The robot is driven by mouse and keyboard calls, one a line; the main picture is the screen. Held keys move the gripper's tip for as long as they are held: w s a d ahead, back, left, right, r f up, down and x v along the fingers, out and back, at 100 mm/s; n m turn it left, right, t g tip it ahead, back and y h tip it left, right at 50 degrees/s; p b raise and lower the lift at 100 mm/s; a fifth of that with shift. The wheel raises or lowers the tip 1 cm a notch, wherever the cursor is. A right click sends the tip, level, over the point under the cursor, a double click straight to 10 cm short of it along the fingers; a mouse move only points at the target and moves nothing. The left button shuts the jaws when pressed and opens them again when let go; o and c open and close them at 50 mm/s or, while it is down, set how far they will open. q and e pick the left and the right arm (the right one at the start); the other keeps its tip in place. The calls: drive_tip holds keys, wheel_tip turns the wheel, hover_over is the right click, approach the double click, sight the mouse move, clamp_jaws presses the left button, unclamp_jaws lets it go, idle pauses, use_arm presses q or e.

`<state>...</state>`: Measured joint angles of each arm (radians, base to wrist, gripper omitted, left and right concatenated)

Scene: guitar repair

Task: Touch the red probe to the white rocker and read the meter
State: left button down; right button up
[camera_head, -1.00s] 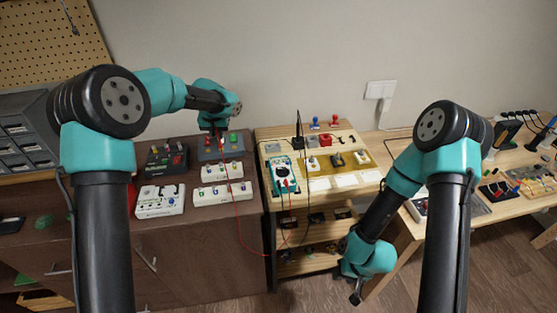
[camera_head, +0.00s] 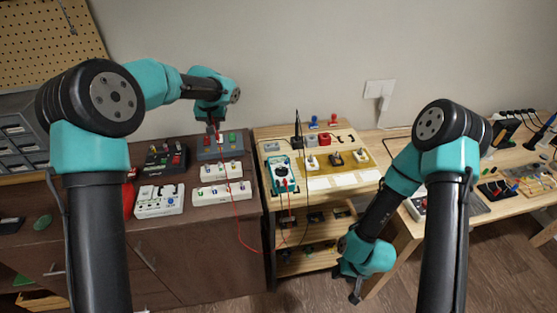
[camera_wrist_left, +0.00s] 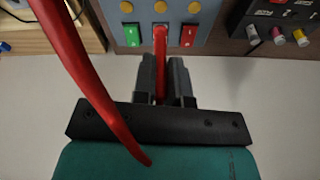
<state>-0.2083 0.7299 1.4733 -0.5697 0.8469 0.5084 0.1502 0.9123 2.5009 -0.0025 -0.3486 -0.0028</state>
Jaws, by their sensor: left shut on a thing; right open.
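My left gripper (camera_wrist_left: 160,85) is shut on the red probe (camera_wrist_left: 160,60), whose red lead loops past the wrist camera. In the head view this gripper (camera_head: 213,121) is over the grey switch box (camera_head: 208,153) at the back of the dark cabinet. The wrist view shows a green rocker (camera_wrist_left: 132,35) and a red rocker (camera_wrist_left: 188,35) on the box. The probe points between them and covers the middle spot; the white rocker is not clearly visible, and I cannot tell contact. The teal meter (camera_head: 283,174) lies on the wooden bench; its reading is too small. My right gripper (camera_head: 355,298) is open and empty, low right.
White boxes (camera_head: 222,193) and a black box (camera_head: 166,160) with knobs stand near the switch box. The red lead (camera_head: 235,222) hangs down the cabinet front towards the meter. A tan tray (camera_head: 340,161) with small switches lies right of the meter.

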use_arm(q)
drive_tip(key=shift+r, duration=1.15)
